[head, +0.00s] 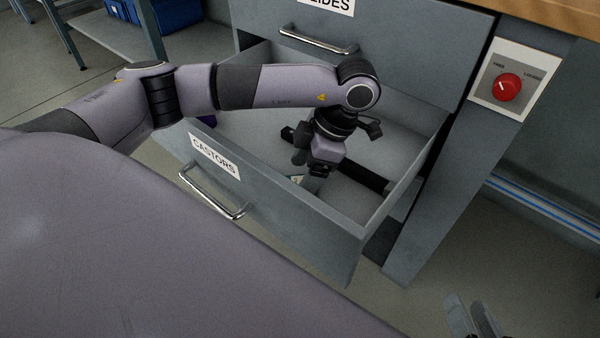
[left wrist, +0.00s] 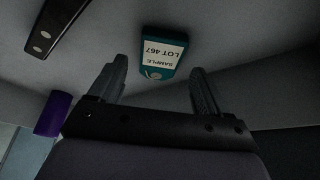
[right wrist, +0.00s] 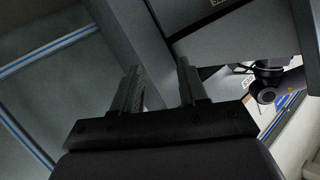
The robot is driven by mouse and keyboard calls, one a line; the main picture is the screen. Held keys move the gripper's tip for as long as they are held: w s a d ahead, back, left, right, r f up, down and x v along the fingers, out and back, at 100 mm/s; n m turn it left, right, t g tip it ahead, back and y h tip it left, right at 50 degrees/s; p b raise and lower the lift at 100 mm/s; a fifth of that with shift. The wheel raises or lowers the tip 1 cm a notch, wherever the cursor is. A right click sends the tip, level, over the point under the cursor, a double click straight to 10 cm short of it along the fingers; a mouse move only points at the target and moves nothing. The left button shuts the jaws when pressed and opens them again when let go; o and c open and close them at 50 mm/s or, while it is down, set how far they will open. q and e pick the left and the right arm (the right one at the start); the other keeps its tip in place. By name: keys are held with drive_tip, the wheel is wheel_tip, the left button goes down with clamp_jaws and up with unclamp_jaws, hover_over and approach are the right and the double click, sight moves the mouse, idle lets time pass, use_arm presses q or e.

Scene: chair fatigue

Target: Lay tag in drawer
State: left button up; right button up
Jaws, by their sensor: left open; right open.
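The tag (left wrist: 164,52), a teal piece with a white label reading SAMPLE LOT 467, lies on the drawer floor in the left wrist view. A small bit of it shows beside my gripper in the head view (head: 297,178). The open drawer (head: 270,222) is labelled CASTORS. My left gripper (head: 318,172) reaches down into it, open and empty. In the left wrist view its fingers (left wrist: 160,85) stand apart, with the tag beyond and between their tips, not gripped. My right gripper (head: 474,318) is open and empty outside the drawer, low at right; its fingers show in its wrist view (right wrist: 160,85).
A dark bar (head: 365,177) lies across the drawer floor. A purple object (left wrist: 53,113) is at the drawer's left side. A closed upper drawer (head: 395,45) sits above. A red knob (head: 505,87) is on the cabinet post at right.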

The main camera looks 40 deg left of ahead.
use_arm(q)
drive_tip(key=p+v, duration=0.3)
drive_tip(key=v, duration=0.7)
use_arm(e)
drive_tip(key=d+h, duration=0.1)
drive_tip(key=s+d+h, duration=0.1)
drive_tip(key=d, duration=0.1)
drive_tip(key=shift+d+r+n, duration=0.1)
drive_tip(key=shift+n, duration=0.2)
